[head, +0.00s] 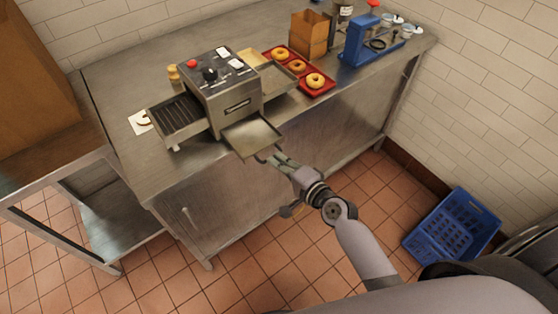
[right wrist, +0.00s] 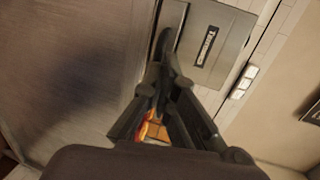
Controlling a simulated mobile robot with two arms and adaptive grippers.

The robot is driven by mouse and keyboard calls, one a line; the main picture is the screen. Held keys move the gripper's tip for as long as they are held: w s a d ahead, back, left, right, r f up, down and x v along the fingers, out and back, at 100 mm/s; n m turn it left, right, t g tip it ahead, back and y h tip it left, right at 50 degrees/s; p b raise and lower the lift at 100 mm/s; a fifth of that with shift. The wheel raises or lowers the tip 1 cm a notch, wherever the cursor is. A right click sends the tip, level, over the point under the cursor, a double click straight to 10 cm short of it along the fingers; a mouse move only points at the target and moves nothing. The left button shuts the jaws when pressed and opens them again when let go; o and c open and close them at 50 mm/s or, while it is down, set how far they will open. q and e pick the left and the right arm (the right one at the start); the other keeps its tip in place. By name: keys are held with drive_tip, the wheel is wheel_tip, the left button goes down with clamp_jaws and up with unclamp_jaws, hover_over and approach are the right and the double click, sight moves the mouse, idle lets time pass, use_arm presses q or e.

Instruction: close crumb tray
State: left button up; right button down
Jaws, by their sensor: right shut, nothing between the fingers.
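The crumb tray (head: 252,137) is a flat grey metal tray. In the head view it sticks out from the lower front of the steel conveyor toaster (head: 222,90), past the counter's front edge. My right gripper (head: 266,156) is shut and empty, its fingertips close to the tray's front edge; I cannot tell whether they touch it. In the right wrist view the dark fingers (right wrist: 163,48) reach up beside a grey metal panel with a label (right wrist: 207,45). I cannot make out the tray clearly there. My left gripper is not in view.
The toaster stands on a steel counter (head: 115,90). Red trays with bagels (head: 315,81), a cardboard box (head: 309,35) and a blue stand (head: 370,40) are to its right. A blue crate (head: 452,228) is on the floor at right. The floor before the counter is open.

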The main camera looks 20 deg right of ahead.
sight(252, 137)
drive_tip(key=r+x, duration=0.1)
drive_tip(key=x, duration=0.3)
drive_tip(key=r+x, duration=0.1)
drive_tip(key=x, duration=0.3)
drive_tip(key=r+b+x, duration=0.1)
drive_tip(key=x, duration=0.4)
drive_tip(key=shift+w+f, duration=0.1)
drive_tip(key=shift+w, duration=0.35)
drive_tip(key=shift+r, duration=0.3)
drive_tip(key=shift+r, duration=0.1)
